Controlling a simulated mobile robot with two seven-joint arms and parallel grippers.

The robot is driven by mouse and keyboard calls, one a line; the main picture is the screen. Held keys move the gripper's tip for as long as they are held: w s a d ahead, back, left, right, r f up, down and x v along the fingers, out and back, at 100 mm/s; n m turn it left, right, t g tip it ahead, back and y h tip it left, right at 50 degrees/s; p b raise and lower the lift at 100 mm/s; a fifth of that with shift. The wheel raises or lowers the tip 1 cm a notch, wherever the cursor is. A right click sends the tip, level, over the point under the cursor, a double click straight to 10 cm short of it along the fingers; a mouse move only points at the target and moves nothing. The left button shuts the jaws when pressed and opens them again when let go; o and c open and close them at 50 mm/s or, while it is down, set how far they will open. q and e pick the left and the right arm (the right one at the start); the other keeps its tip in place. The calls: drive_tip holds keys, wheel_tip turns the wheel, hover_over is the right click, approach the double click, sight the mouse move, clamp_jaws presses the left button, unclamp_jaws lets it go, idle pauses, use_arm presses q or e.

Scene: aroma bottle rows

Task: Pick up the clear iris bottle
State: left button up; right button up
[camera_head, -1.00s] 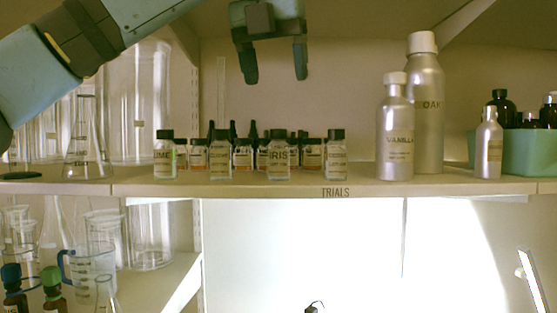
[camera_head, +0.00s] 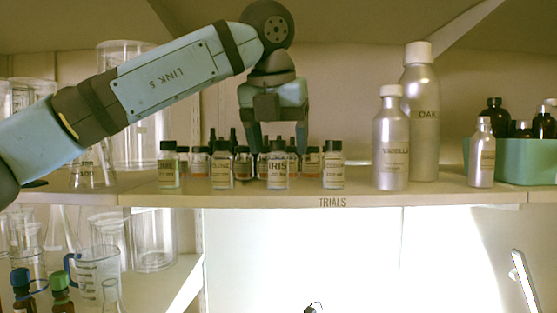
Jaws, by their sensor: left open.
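The clear iris bottle (camera_head: 278,172), a small glass bottle with a dark cap and an IRIS label, stands upright in the front row on the shelf (camera_head: 430,196). My left gripper (camera_head: 278,148) comes down from above, open, with one fingertip on each side of the iris bottle's cap in the picture. I cannot tell how its depth compares with the bottle, or whether it touches anything. My right gripper is not in view.
Clear bottles stand left (camera_head: 222,172) and right (camera_head: 333,170) of the iris bottle, with amber bottles (camera_head: 243,165) close behind. Metal VANILLA (camera_head: 391,150) and OAK (camera_head: 422,120) bottles stand to the right. Glassware, including a flask (camera_head: 93,172), is at the left, partly behind my arm.

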sight(278, 155)
use_arm(q)
drive_tip(key=shift+w+f, duration=0.45)
drive_tip(key=shift+f, duration=0.2)
drive_tip(key=shift+w+f, duration=0.45)
drive_tip(key=shift+f, duration=0.15)
drive_tip(key=shift+s+r, duration=0.15)
drive_tip(key=shift+s, duration=0.15)
drive_tip(key=shift+c, duration=1)
drive_tip(key=c, duration=0.8)
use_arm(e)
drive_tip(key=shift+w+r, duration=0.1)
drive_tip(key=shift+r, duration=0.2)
